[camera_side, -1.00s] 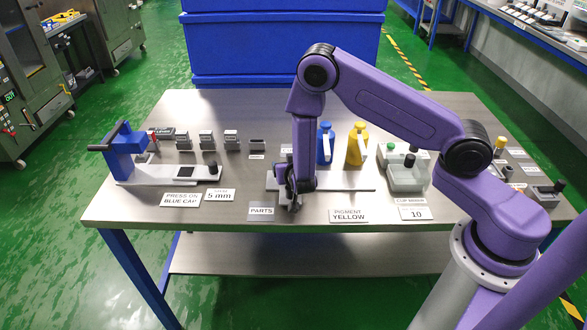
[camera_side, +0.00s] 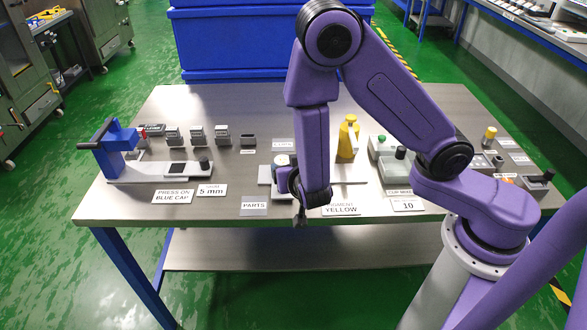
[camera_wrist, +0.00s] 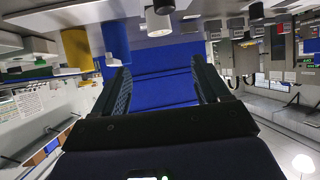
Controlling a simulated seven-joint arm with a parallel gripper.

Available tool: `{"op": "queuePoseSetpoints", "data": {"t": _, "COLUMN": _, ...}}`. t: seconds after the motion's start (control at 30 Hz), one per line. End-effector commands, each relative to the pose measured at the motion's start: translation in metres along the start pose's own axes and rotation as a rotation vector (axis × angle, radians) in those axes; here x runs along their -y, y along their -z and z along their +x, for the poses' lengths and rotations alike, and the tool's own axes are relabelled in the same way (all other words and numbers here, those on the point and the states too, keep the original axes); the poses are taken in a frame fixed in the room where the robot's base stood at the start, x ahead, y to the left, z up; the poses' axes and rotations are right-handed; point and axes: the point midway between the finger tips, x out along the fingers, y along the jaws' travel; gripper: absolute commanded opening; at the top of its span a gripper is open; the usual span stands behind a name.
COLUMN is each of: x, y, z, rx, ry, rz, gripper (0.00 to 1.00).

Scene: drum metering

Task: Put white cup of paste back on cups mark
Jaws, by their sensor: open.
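A pale cup (camera_wrist: 158,22), which I take to be the white cup of paste, shows in the wrist view beyond my fingertips, near the top edge. In the side view a small whitish object (camera_side: 281,160), probably the same cup, stands on the pale plate behind my gripper (camera_side: 299,215), partly covered by it. My gripper (camera_wrist: 158,68) is open with nothing between its fingers. It hangs low at the front of the table, between the PARTS and PIGMENT YELLOW signs.
A yellow bottle (camera_side: 348,138) stands right of my arm. A blue bottle (camera_wrist: 117,40) shows in the wrist view. A grey tray (camera_side: 394,172) is at right.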

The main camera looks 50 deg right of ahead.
Motion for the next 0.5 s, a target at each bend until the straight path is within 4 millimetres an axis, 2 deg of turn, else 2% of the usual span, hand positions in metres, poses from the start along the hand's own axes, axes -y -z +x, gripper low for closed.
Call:
{"op": "queuePoseSetpoints", "data": {"t": 0.1, "x": -0.001, "y": 0.0, "z": -0.007, "rx": 0.0, "ry": -0.001, "rz": -0.001, "gripper": 0.75}}
{"op": "queuePoseSetpoints", "data": {"t": 0.33, "x": 0.004, "y": -0.002, "z": -0.01, "rx": 0.031, "ry": 0.024, "rz": 0.003, "gripper": 0.75}}
{"op": "queuePoseSetpoints", "data": {"t": 0.43, "x": 0.019, "y": -0.009, "z": -0.015, "rx": 0.126, "ry": 0.112, "rz": -0.001, "gripper": 0.75}}
{"op": "queuePoseSetpoints", "data": {"t": 0.5, "x": 0.034, "y": -0.017, "z": -0.026, "rx": 0.232, "ry": 0.213, "rz": -0.017, "gripper": 0.75}}
